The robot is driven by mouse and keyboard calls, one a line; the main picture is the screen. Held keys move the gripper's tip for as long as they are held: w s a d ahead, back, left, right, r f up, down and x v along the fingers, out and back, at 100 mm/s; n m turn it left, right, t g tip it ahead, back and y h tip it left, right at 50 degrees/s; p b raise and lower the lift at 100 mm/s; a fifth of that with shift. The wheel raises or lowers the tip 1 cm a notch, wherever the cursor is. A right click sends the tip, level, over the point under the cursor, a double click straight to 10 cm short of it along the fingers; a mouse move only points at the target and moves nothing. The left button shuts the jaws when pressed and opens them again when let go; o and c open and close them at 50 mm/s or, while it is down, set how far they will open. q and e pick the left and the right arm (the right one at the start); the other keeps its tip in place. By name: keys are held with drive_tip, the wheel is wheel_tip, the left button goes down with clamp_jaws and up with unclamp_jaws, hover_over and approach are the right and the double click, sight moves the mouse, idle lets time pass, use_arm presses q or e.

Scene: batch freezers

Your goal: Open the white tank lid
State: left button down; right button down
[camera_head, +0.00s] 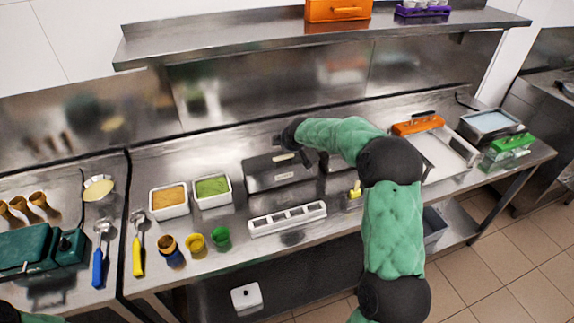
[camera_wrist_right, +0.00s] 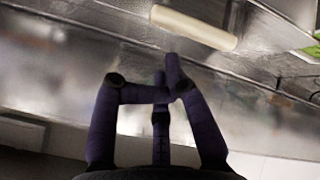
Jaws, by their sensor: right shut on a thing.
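A steel lid (camera_head: 268,178) covers a tank set into the counter near the middle of the head view. A pale bar handle (camera_head: 284,157) shows at its far edge; a cream bar also shows in the right wrist view (camera_wrist_right: 195,27). Whether this is the white tank is not clear. My right gripper (camera_head: 300,157) is over the lid's far right part, beside the handle. Its fingers (camera_wrist_right: 168,92) are drawn together in the wrist view; the exact contact is hard to see. My left gripper is out of view.
Two food pans, one orange (camera_head: 169,199) and one green (camera_head: 212,190), stand left of the lid. A white slotted holder (camera_head: 288,218) lies in front. Several small cups stand at the counter edge. A steel shelf (camera_head: 320,38) hangs above.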

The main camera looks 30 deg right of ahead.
drive_tip(key=s+n, duration=0.1)
drive_tip(key=n, duration=0.1)
drive_tip(key=n+b, duration=0.1)
drive_tip(key=n, duration=0.1)
drive_tip(key=shift+s+r, duration=0.1)
drive_tip(key=shift+s, duration=0.3)
drive_tip(key=s+a+n+t+b, duration=0.15)
drive_tip(key=s+n, duration=0.25)
drive_tip(key=n, duration=0.6)
drive_tip(key=n+b, duration=0.3)
drive_tip(key=n, duration=0.9)
approach(284, 164)
drive_tip(key=b+x, duration=0.3)
drive_tip(key=x, duration=0.2)
drive_tip(key=shift+w+d+f, duration=0.2)
drive_tip(key=shift+f, duration=0.15)
